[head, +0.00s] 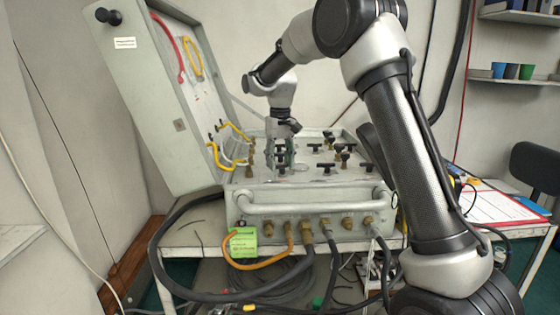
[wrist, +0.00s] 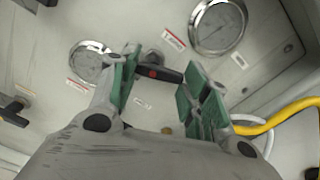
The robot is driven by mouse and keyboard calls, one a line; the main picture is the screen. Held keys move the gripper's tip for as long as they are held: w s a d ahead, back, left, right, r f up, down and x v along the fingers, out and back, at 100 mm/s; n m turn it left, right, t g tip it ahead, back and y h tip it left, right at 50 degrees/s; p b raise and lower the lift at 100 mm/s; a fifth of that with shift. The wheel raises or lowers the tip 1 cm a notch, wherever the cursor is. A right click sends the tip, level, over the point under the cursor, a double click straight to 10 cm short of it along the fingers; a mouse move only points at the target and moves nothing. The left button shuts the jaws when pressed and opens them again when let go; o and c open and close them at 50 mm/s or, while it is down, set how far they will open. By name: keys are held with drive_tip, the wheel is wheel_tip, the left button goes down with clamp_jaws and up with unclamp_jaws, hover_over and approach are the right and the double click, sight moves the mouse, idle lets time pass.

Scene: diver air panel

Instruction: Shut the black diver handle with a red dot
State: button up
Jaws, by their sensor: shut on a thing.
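The black handle with a red dot (wrist: 153,72) lies between the green-padded fingers of my gripper (wrist: 160,85) in the wrist view. The fingers are shut on it, one pad at each end of its bar. In the head view my gripper (head: 281,157) points down at the left part of the diver air panel (head: 315,180). The red dot cannot be made out there, and the fingers partly cover the handle.
Other black handles (head: 322,168) stand on the panel close to the right. Two round gauges, one large (wrist: 217,27), lie near the handle. A yellow hose (wrist: 285,115) runs at the right of the wrist view. The open lid (head: 160,100) rises on the left.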

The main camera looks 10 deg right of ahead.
drive_tip(key=shift+w+d+m, duration=0.15)
drive_tip(key=shift+m, duration=0.9)
drive_tip(key=shift+w+d+m, duration=0.1)
drive_tip(key=shift+d+m, duration=0.05)
drive_tip(key=shift+m, duration=0.9)
drive_tip(key=o, duration=1.2)
drive_tip(key=shift+s+d, duration=0.1)
drive_tip(key=shift+d, duration=0.05)
drive_tip(key=shift+a+r, duration=0.15)
drive_tip(key=shift+a, duration=0.05)
wheel_tip(320, 180, up, 12)
